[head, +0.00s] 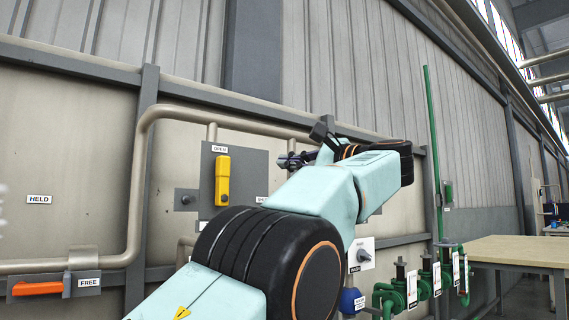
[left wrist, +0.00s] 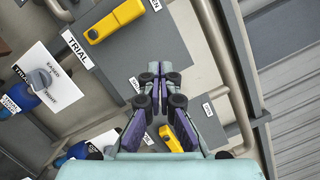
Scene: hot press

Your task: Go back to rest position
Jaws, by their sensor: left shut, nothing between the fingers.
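My left gripper (head: 297,159) shows in the head view beyond my pale blue and black arm, in front of the wall and to the right of the yellow handle (head: 222,181). That handle stands upright on a grey plate (head: 248,163), under an OPEN label. In the left wrist view the left gripper (left wrist: 155,72) has its fingers together with nothing between them. One yellow handle (left wrist: 115,20) lies on a grey panel beyond the fingertips, and another yellow piece (left wrist: 172,138) shows behind the finger links. My right gripper is not in view.
An orange handle (head: 38,288) sits by a FREE label at the lower left. A beige pipe (head: 137,190) runs along the wall. A white plate with a knob (head: 361,254), green valves (head: 400,282) and a wooden table (head: 520,250) are on the right.

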